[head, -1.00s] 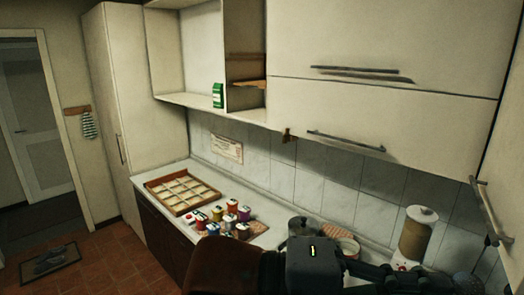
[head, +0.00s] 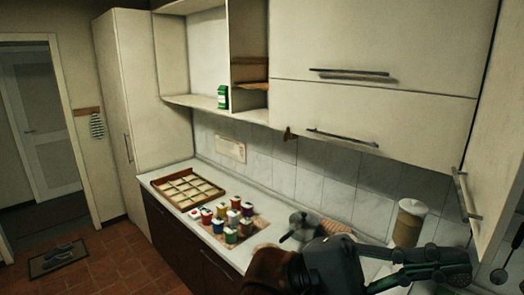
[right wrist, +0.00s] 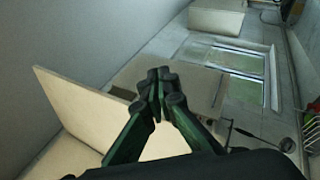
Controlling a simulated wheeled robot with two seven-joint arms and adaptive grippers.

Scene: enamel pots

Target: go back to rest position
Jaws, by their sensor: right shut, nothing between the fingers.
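My right gripper (head: 462,264) is at the lower right of the head view, above the right end of the counter. In the right wrist view its two dark fingers (right wrist: 160,92) meet at the tips, with nothing between them. Several small enamel pots (head: 234,208), with coloured sides and pale lids, stand grouped on a brownish mat on the counter. A wooden compartment tray (head: 214,203) lies to their left. Both are well away from my right gripper. My left gripper shows in neither view.
A cream canister (head: 408,225) stands by the wall near my right arm, and a grey pot (head: 298,224) sits behind the arm. Upper cabinets (head: 372,110) overhang the counter; one door (head: 490,165) stands at the right. A green box (head: 223,97) is on the shelf.

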